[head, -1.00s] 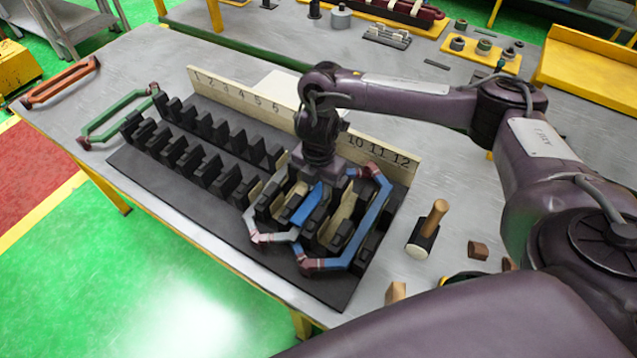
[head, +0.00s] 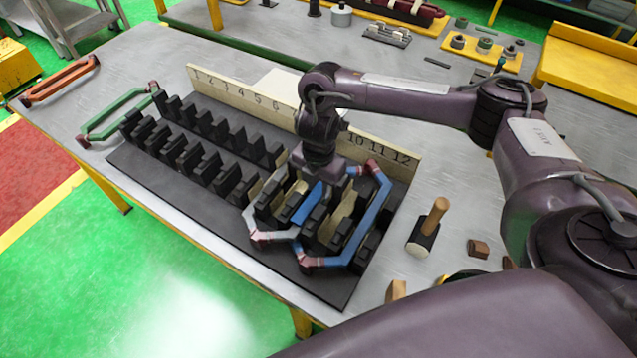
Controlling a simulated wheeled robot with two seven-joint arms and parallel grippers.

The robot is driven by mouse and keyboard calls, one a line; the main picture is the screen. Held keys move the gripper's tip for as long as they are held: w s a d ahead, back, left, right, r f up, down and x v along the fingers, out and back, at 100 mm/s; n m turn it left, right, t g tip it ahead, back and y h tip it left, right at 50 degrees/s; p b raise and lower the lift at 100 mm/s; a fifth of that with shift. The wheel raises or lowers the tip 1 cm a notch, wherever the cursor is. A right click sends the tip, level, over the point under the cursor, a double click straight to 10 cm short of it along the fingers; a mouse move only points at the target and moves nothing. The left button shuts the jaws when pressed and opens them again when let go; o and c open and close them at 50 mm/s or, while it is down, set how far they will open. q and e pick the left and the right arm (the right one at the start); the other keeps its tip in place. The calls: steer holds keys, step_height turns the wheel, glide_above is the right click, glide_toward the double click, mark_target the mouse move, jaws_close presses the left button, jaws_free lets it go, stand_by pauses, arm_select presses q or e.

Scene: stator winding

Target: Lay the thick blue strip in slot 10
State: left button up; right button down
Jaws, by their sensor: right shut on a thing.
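The thick blue strip (head: 305,206) shows below my right gripper (head: 322,182), between rows of black teeth. The gripper is shut on the strip's upper end, and its fingertips are mostly hidden by the wrist and teeth. The strip runs down-left along the teeth; I cannot tell how deep it sits or which slot it is in. The black slotted stator block (head: 190,215) lies on the table. Number 10 on the pale number board (head: 225,88) is just right of my wrist; the numbers just left of 10 are hidden behind it. My left gripper is not in view.
A blue coil (head: 375,218) and a whitish coil (head: 262,236) sit in the block around the gripper. A green coil (head: 105,128) and an orange coil (head: 60,84) lie left. A mallet (head: 428,230) stands right of the block.

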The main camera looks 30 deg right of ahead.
steer(key=shift+f, duration=0.3)
stand_by(0.4)
steer(key=c, duration=1.1)
jaws_free()
steer(key=shift+o, duration=0.2)
steer(key=shift+r, duration=0.15)
steer(key=shift+r+p, duration=0.5)
steer(key=shift+r, duration=0.2)
